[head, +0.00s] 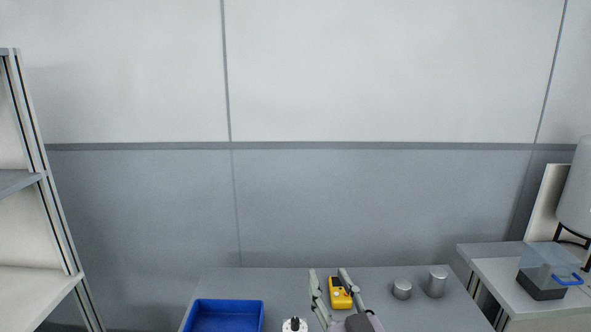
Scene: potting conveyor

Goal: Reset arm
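My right gripper (328,272) comes up from the bottom edge in the head view. Its two grey fingers are spread apart and point away over the grey table (285,283). A yellow device with a dark display (341,299) shows between the fingers. The right finger overlaps its right edge in the picture, and a gap shows on its left side. I cannot tell whether any finger touches it. My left gripper is not clearly seen.
A blue tray (228,302) sits at the table's left. Two metal cylinders, a short one (402,290) and a taller one (437,284), stand to the right. A white-and-black thing (294,325) is cut by the bottom edge. Shelves (40,296) stand left, a side table (487,265) right.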

